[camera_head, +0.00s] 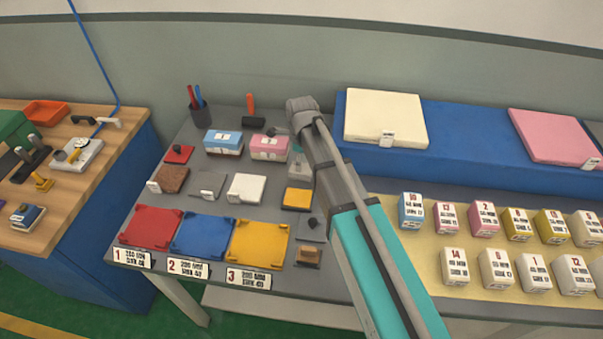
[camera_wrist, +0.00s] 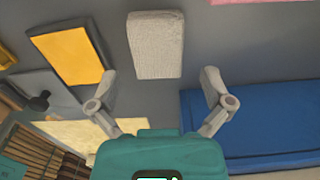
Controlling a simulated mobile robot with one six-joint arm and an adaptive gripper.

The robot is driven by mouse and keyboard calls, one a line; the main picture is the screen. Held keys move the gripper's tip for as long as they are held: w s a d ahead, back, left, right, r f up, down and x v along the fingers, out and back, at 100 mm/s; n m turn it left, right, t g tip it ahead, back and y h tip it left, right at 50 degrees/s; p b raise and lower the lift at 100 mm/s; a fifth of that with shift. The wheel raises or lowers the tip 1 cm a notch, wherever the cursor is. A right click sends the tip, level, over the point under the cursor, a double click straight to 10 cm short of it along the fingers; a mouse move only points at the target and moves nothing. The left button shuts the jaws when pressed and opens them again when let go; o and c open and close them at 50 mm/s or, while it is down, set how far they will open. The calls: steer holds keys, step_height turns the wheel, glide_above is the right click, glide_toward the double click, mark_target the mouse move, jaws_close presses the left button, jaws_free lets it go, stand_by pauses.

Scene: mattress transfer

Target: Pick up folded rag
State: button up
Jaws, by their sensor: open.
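A light grey, textured block that looks like the folded rag (camera_wrist: 156,45) lies flat on the grey table in the wrist view, at the upper middle. My gripper (camera_wrist: 160,86) is open and empty. Its two fingers are spread wide, and the rag shows between and beyond the fingertips, apart from them in the picture. The height of the fingers over the table is hard to judge.
A yellow block (camera_wrist: 77,55) lies left of the rag; it also shows in the head view (camera_head: 297,198). A blue platform (camera_head: 460,165) rises to the right. Red, blue and yellow trays (camera_head: 258,243) line the table's front. Bare grey table surrounds the rag.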

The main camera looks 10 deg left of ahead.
steer(key=shift+s+f+b, duration=0.1)
steer(key=shift+f+b, duration=1.7)
steer(key=shift+f, duration=0.25)
steer(key=c, duration=0.8)
